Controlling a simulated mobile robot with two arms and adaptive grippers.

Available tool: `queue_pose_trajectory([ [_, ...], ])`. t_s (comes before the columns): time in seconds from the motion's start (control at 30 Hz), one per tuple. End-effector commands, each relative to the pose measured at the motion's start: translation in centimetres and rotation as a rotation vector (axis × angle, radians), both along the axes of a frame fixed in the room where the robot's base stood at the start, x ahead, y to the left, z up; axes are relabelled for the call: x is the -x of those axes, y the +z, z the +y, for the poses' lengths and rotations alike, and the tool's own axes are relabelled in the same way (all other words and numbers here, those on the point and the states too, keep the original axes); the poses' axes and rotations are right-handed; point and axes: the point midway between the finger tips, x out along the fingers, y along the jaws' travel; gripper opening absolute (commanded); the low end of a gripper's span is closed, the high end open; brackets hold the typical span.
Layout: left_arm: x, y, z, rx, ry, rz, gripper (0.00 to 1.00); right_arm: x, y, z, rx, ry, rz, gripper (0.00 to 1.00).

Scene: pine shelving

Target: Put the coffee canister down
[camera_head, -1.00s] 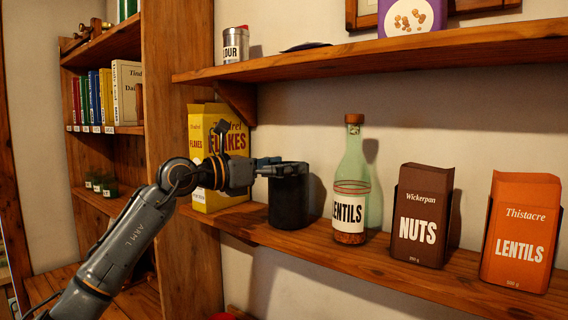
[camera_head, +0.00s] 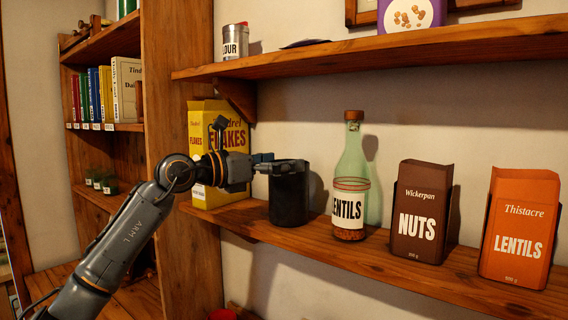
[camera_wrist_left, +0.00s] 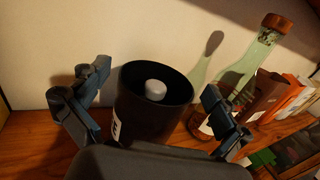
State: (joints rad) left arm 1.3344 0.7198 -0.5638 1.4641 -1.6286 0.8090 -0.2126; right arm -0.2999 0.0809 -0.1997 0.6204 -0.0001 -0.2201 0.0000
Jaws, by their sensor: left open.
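The dark coffee canister (camera_head: 289,203) stands upright on the lower wall shelf, between the yellow flakes box and the green glass bottle. My left gripper (camera_head: 282,166) is at the canister's top, reaching in from the left. In the left wrist view the canister (camera_wrist_left: 150,118) shows its open-looking dark rim with a grey knob inside and the edge of a white label. The left gripper's fingers (camera_wrist_left: 155,92) are spread on either side of it, with gaps visible. The canister's base is hidden in the wrist view. My right gripper is not in view.
The flakes box (camera_head: 216,140) stands behind my left wrist. A lentils bottle (camera_head: 349,185) stands close right of the canister, then a brown nuts box (camera_head: 420,212) and an orange lentils box (camera_head: 520,230). The upper shelf (camera_head: 380,54) overhangs the gripper.

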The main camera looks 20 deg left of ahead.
Motion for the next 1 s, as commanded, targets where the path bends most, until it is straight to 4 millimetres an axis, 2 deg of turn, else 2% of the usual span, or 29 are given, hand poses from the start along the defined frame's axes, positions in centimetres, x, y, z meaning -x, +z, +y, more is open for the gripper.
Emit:
queue_pose_trajectory([
  [0.3,4.9,-0.6,4.4,-0.002,0.006,-0.003,1.00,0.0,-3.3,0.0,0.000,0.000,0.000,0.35],
  [0.5,7.5,-0.5,6.7,-0.001,0.004,0.000,1.00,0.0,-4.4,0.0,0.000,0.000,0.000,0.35],
  [0.7,8.7,-0.3,7.7,-0.001,0.002,0.001,1.00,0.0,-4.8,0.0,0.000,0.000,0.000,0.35],
  [1.0,8.8,-0.3,7.7,-0.001,0.001,0.001,1.00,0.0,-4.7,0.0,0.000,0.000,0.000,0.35],
])
